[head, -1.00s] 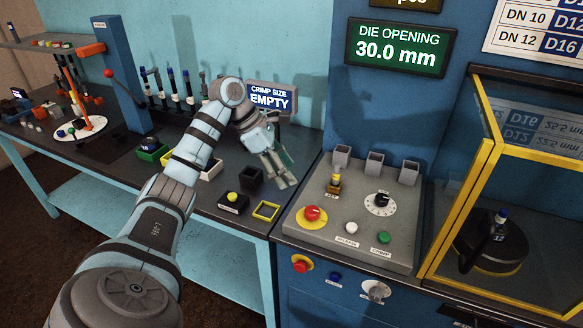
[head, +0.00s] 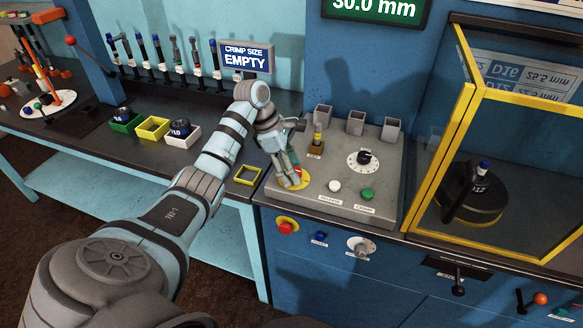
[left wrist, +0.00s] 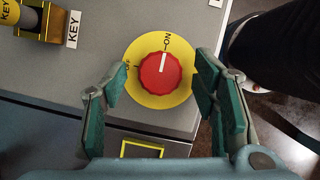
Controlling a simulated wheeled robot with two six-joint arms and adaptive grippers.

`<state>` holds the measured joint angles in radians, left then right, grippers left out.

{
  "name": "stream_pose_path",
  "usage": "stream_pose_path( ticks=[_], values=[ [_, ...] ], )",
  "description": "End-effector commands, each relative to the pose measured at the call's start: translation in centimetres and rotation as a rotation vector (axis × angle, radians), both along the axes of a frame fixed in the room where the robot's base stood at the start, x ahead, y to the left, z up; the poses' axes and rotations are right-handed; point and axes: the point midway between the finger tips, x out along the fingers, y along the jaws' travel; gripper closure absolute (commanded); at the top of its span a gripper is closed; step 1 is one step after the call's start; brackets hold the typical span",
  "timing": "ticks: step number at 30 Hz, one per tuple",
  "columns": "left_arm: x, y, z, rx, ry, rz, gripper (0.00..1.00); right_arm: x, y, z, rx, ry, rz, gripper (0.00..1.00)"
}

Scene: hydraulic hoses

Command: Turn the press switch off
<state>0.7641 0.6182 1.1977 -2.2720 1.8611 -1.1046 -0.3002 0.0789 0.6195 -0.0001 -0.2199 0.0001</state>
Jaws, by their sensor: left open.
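The press switch (left wrist: 158,75) is a red round knob on a yellow disc, seen in the left wrist view with its white pointer line toward ON; OFF is marked on the disc's left side. In the head view the switch's yellow disc (head: 303,180) shows at the control panel's left end, mostly hidden by my gripper. My left gripper (head: 291,183) is above the switch. In the left wrist view its fingers (left wrist: 161,92) are open, one on each side of the knob, holding nothing. My right gripper is not in view.
The grey control panel (head: 325,187) carries a key switch (head: 317,140), a dial (head: 364,160), a white button (head: 334,186) and a green button (head: 367,194). A red button (head: 286,226) is on the front face below. A yellow-framed guard (head: 440,150) stands to the right.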

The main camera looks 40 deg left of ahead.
Motion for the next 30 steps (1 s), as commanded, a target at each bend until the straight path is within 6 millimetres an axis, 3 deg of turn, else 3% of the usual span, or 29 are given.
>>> stream_pose_path(
  ticks=[3, 12, 22, 30],
  values=[
    [0.0, 0.0, 0.0, 0.000, 0.000, 0.000, 0.46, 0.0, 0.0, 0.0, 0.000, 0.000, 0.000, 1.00],
    [0.0, 0.0, 0.0, 0.000, 0.000, 0.001, 0.94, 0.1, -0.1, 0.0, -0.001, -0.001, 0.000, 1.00],
    [0.0, 0.0, 0.1, 0.001, 0.000, 0.037, 0.94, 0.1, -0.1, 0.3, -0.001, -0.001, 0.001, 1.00],
    [-0.1, 0.0, 0.2, 0.001, 0.000, 0.184, 0.94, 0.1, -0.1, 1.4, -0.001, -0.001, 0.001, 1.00]
  ],
)
